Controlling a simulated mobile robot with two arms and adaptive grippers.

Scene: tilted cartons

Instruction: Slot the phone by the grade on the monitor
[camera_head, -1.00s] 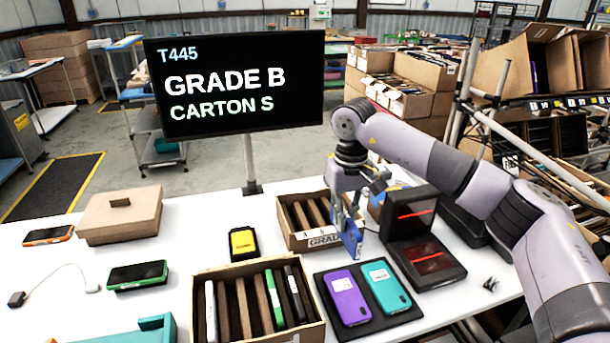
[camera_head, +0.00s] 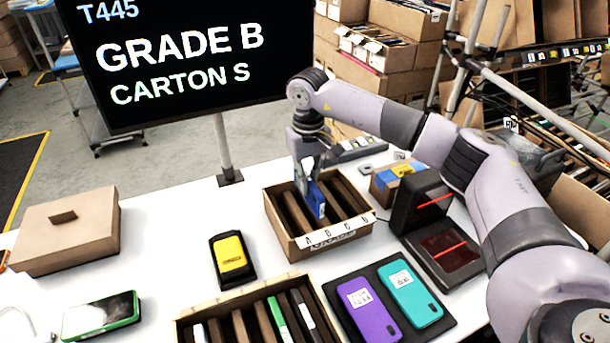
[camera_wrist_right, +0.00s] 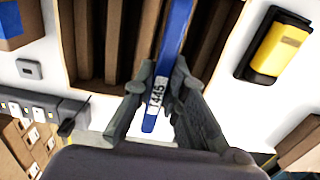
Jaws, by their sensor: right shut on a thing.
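The monitor (camera_head: 180,70) reads T445, GRADE B, CARTON S. My right gripper (camera_head: 309,180) points down and is shut on a blue phone (camera_head: 317,201), which stands on edge. In the right wrist view the phone (camera_wrist_right: 178,32) carries a label ending in 445, and the gripper (camera_wrist_right: 163,85) holds it between both fingers. The phone is at the far divided carton (camera_head: 338,240), among its brown dividers. Its lower end is hidden, so I cannot tell how deep it sits. A strip of small letters runs along the carton's front rim. My left gripper is not in view.
A nearer carton (camera_head: 297,279) holds several upright phones. Purple (camera_head: 368,310) and teal (camera_head: 414,295) phones lie on a dark pad. A yellow-faced device (camera_head: 232,254), a lidded brown box (camera_head: 68,232), a green-edged phone (camera_head: 100,314) and a red-lit scanner (camera_head: 443,250) stand around.

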